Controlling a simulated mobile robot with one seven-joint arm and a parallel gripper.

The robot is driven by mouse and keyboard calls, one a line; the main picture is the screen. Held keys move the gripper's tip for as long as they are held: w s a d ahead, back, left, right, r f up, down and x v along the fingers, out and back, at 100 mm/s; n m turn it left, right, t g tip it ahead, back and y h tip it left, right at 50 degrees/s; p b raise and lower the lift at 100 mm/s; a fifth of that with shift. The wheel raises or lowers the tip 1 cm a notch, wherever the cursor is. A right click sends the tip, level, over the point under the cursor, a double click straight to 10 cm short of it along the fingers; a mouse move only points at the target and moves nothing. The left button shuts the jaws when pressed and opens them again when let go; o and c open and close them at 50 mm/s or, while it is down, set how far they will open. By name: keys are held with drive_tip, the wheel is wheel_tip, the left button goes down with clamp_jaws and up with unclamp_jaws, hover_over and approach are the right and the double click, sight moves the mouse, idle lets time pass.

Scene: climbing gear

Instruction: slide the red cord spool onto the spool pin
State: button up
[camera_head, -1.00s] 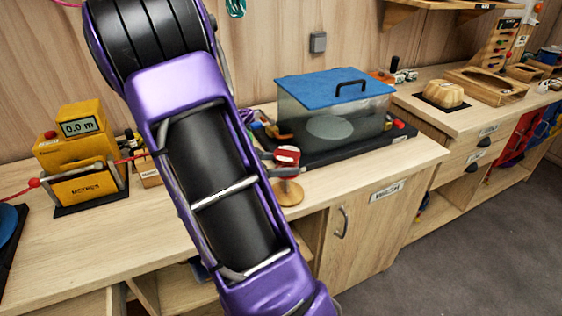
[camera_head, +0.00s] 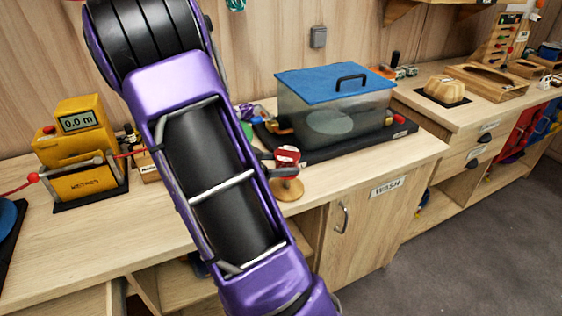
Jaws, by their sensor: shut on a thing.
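The red cord spool (camera_head: 287,155) shows just right of my purple arm, near the front of the wash bench. My gripper (camera_head: 284,165) is mostly hidden behind my arm; its visible dark finger parts are shut on the spool. A round wooden base (camera_head: 288,190), apparently the spool pin's stand, is directly below the spool. The pin itself is hidden, so I cannot tell whether the spool is around it or just above it.
A clear tank with a blue lid (camera_head: 335,83) stands on a black tray behind the spool. A yellow meter (camera_head: 80,150) with a red cord stands at left. The bench front edge is close to the wooden base. Bench right of the base is clear.

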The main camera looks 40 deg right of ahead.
drive_tip(key=shift+f, duration=0.45)
drive_tip(key=shift+f+b, duration=0.55)
drive_tip(key=shift+f, duration=0.2)
drive_tip(key=shift+f, duration=0.15)
drive_tip(key=o, duration=1.3)
drive_tip(key=p+v, duration=0.2)
drive_tip(key=v, duration=1.5)
drive_tip(key=shift+w+a+p, duration=0.1)
drive_tip(key=shift+a+p, duration=0.1)
drive_tip(key=shift+p, duration=0.1)
